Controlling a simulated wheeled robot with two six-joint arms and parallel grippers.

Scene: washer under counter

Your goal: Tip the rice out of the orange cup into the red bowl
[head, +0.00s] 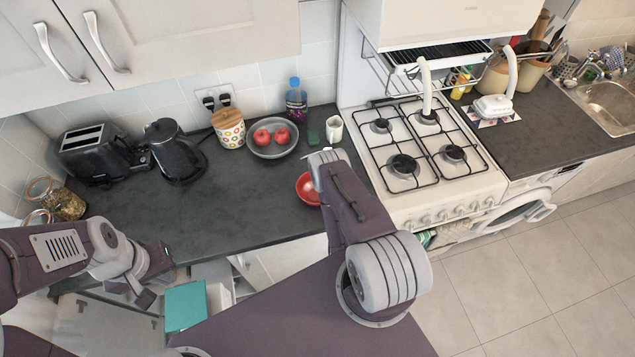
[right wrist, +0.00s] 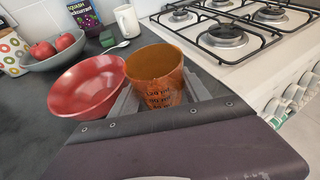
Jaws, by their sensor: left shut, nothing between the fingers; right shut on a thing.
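The red bowl (head: 305,190) sits on the dark counter near its front edge, partly covered by my right arm in the head view. It shows whole at left in the right wrist view (right wrist: 84,88), with an empty-looking inside. My right gripper (right wrist: 158,98) is shut on the orange cup (right wrist: 155,78), just right of the bowl. The cup looks roughly upright, and its rim is close beside the bowl's rim. No rice can be made out in it. In the head view the cup is hidden behind my right arm. My left gripper (head: 146,298) is shut and empty, low in front of the counter.
A grey bowl of red apples (head: 272,138), a bottle (head: 296,100), a green sponge (head: 313,136) and a white mug (head: 334,128) stand behind the red bowl. The gas hob (head: 425,150) is to the right. The counter left of the bowl is clear.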

